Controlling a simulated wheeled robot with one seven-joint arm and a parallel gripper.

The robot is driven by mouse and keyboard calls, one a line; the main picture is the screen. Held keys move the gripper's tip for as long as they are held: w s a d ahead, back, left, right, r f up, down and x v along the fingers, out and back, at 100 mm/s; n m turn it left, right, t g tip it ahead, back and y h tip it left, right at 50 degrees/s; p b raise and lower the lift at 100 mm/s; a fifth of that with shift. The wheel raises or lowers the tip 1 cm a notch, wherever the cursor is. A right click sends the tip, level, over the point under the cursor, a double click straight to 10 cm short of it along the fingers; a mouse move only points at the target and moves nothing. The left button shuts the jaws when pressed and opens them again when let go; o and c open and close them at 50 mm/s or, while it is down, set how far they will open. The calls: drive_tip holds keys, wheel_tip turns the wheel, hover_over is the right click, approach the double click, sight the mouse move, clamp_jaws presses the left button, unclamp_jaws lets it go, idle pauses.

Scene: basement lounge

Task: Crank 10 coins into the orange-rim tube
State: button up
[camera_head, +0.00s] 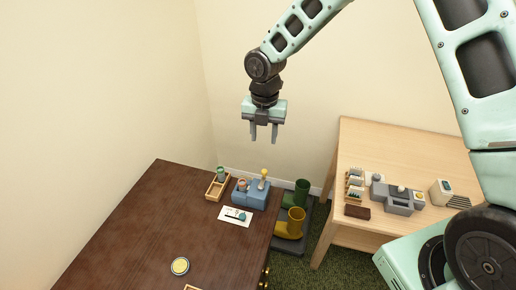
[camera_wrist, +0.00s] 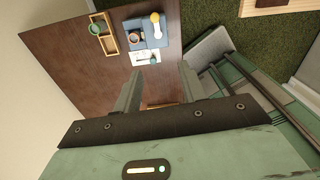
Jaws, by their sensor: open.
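A blue device (camera_head: 257,199) stands near the far right edge of the dark table, with a yellow-knobbed handle (camera_head: 263,174) upright on it. A small tube with an orange-pink rim (camera_head: 242,184) is at its left side; it also shows in the wrist view (camera_wrist: 136,37). A green tube (camera_head: 221,174) stands in a wooden tray (camera_head: 213,192) left of the device. A white card (camera_head: 229,216) with a dark mark lies in front. No coins can be made out. My gripper (camera_head: 264,137) is open and empty, high above the device and apart from everything.
The dark table (camera_head: 150,225) is mostly bare, with a round yellow tin (camera_head: 180,266) near the front. Green and yellow boots (camera_head: 291,222) stand on the floor to its right. A light wooden table (camera_head: 375,150) at the right holds a grey machine (camera_head: 397,197) and small items.

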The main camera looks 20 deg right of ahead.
sight(264, 171)
drive_tip(key=w+f+p, duration=0.1)
drive_tip(key=f+p, duration=0.1)
drive_tip(key=f, duration=0.4)
drive_tip(key=w+d+f+n+p, duration=0.1)
drive_tip(key=f, duration=0.5)
drive_tip(key=w+f+n+p, duration=0.1)
drive_tip(key=f+p, duration=0.1)
drive_tip(key=f, duration=0.4)
drive_tip(key=shift+w+d+f+p, duration=0.15)
drive_tip(key=shift+w+d+p, duration=0.15)
drive_tip(key=shift+d+p, duration=0.05)
clamp_jaws()
